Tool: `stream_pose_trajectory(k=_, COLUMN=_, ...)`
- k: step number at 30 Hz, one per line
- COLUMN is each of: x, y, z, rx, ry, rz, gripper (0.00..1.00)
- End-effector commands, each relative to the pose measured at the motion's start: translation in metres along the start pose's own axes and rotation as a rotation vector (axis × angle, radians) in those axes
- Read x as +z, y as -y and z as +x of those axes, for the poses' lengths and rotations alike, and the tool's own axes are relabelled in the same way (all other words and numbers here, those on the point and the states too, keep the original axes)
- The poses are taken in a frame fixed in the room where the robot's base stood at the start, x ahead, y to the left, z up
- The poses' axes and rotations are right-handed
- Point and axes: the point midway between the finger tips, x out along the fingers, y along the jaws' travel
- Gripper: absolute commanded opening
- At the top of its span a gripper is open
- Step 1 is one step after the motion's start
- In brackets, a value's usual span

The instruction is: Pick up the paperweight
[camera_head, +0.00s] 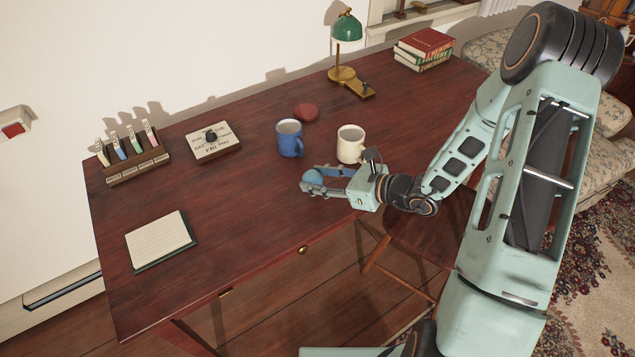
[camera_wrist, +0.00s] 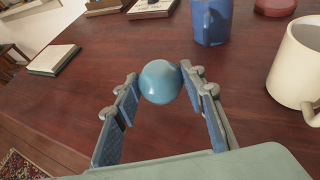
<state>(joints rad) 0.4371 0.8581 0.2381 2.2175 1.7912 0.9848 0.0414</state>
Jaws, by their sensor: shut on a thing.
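The paperweight (camera_wrist: 160,82) looks like a smooth blue ball. It sits between the fingertips of my gripper (camera_wrist: 158,86) in the wrist view, with a finger on each side. In the head view, the blue ball (camera_head: 313,177) shows at the end of my gripper (camera_head: 318,183), near the front edge of the desk. My gripper is shut on it. I cannot tell whether the ball touches the desk or is held just above it.
A cream mug (camera_head: 350,145) and a blue mug (camera_head: 289,140) stand just behind my gripper. A dark red round object (camera_head: 305,112) lies beyond them. A notepad (camera_head: 160,239) lies at the left. A green lamp (camera_head: 343,75) and stacked books (camera_head: 424,50) are farther back. The desk (camera_head: 240,210) is clear left of my gripper.

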Motion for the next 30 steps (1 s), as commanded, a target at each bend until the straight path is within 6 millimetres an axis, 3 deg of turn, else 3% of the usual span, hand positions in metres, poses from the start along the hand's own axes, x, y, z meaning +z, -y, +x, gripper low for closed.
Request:
stream_pose_trajectory(k=6, x=0.034, y=-0.030, z=-0.036, rx=-0.003, ry=0.001, rz=-0.003, gripper=0.07)
stream_pose_trajectory(k=13, x=0.045, y=-0.072, z=-0.070, rx=-0.003, ry=0.001, rz=0.002, gripper=0.07)
stream_pose_trajectory(k=18, x=0.054, y=-0.089, z=-0.084, rx=0.000, ry=0.001, rz=0.007, gripper=0.07)
stream_pose_trajectory(k=30, x=0.055, y=-0.101, z=-0.094, rx=0.000, ry=0.003, rz=0.004, gripper=0.07)
